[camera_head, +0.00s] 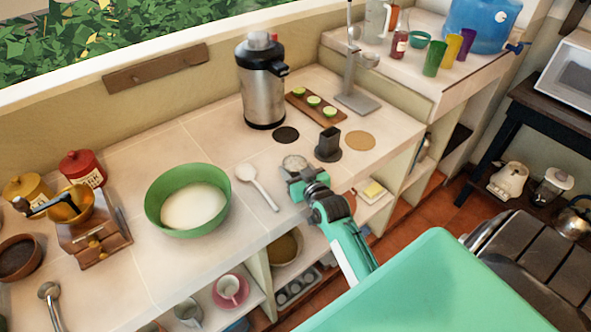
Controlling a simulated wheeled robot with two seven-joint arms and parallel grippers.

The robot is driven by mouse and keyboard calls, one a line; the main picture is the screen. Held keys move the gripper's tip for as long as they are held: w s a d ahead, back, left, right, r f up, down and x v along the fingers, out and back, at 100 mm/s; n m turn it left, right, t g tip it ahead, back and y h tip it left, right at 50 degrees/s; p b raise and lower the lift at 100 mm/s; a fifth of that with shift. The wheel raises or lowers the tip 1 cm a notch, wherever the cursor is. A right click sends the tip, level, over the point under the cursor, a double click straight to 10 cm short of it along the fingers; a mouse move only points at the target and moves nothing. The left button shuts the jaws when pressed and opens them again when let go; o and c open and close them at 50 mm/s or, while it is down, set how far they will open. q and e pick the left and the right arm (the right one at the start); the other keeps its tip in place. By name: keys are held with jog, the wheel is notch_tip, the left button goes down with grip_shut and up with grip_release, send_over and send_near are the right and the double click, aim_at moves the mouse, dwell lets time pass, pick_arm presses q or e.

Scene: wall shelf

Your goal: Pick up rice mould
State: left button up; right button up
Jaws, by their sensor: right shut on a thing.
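A small round pale-grey, shallow piece (294,162), which I take to be the rice mould, is at the front part of the counter. My right gripper (299,177) reaches in from the lower right and is shut on its near side. The gripper's jaws hide part of it, and I cannot tell whether it touches the counter. My left gripper is not in view.
A green bowl of rice (188,232) and a white spoon (258,187) lie to the left. A steel urn (262,88) and a board with green slices (316,107) are behind. The counter's front edge is close.

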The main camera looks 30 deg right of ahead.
notch_tip(320, 180, up, 20)
jog(key=b, duration=0.1)
jog(key=shift+f, duration=0.15)
dwell(0.3)
